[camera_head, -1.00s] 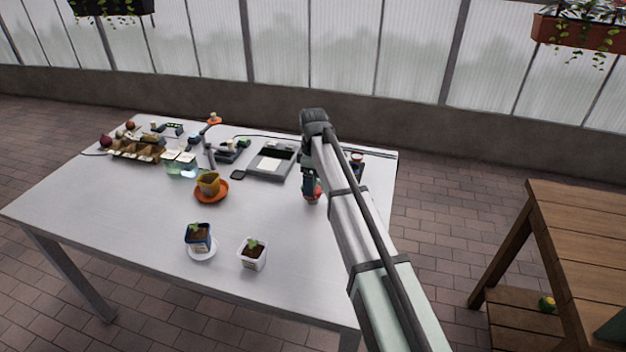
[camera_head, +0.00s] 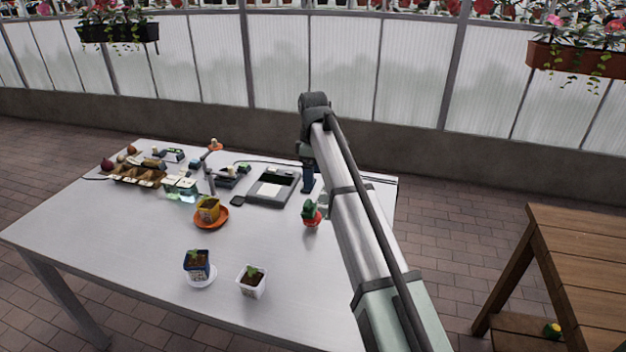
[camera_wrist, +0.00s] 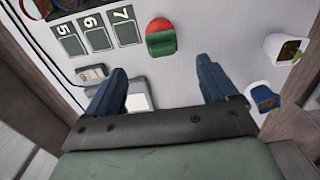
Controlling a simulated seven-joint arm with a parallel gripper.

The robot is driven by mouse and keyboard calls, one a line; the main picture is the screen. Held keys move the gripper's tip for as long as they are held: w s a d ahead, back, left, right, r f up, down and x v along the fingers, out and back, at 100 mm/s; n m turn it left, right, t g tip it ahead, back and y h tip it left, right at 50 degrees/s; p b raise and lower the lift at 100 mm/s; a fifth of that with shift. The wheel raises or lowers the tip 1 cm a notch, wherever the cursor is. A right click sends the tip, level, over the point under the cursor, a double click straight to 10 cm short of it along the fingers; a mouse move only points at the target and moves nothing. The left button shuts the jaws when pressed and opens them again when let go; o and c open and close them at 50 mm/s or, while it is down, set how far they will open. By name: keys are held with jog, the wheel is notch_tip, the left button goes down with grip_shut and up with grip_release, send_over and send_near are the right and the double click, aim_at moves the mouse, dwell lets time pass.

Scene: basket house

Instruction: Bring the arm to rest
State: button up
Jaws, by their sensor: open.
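My gripper (camera_head: 308,182) hangs at the end of my raised arm, over the back right part of the white table (camera_head: 130,235). In the wrist view my gripper (camera_wrist: 165,88) shows two blue fingers spread wide apart, with nothing between them. My arm hides part of the table's right side in the head view.
A grey device with a pale plate (camera_head: 270,190) stands beside the gripper. An orange saucer (camera_head: 222,222) holds a yellow pot. A blue pot (camera_head: 197,264) and a white pot (camera_head: 251,281) stand in front. Numbered cards (camera_wrist: 95,34) show in the wrist view. A wooden bench (camera_head: 580,245) is at right.

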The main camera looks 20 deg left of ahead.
jog(key=shift+d, duration=0.1)
jog(key=w+d+f+m+h, duration=0.1)
jog(key=w+d+f+h, duration=0.1)
jog(key=w+d+f, duration=0.65)
jog(key=w+d+f+m+g+h, duration=0.1)
jog(key=d+f, duration=0.5)
jog(key=d, duration=0.7)
jog(key=w+d+f+m+h, duration=0.1)
jog(key=w+d+f+h, duration=0.1)
jog(key=w+d+f, duration=0.65)
jog(key=s+d+f+m+g, duration=0.1)
jog(key=s+d+f, duration=0.5)
jog(key=s+d, duration=0.1)
jog(key=s+d+f+m+g+y, duration=0.1)
jog(key=s+d+f+m, duration=0.15)
jog(key=s+f, duration=1.05)
jog(key=s+d+f+m+g+y, duration=0.1)
jog(key=s+f+m, duration=0.3)
jog(key=s+f, duration=0.85)
jog(key=s+f+m+g+y, duration=0.1)
jog(key=s+m, duration=0.3)
jog(key=s, duration=1.3)
jog(key=s+f+m+g+y, duration=0.1)
jog(key=s+f+m+y, duration=0.1)
jog(key=s, duration=1.6)
jog(key=shift+s+a+f+m+g, duration=0.25)
jog(key=shift+f+m+g, duration=0.2)
jog(key=shift+m, duration=0.4)
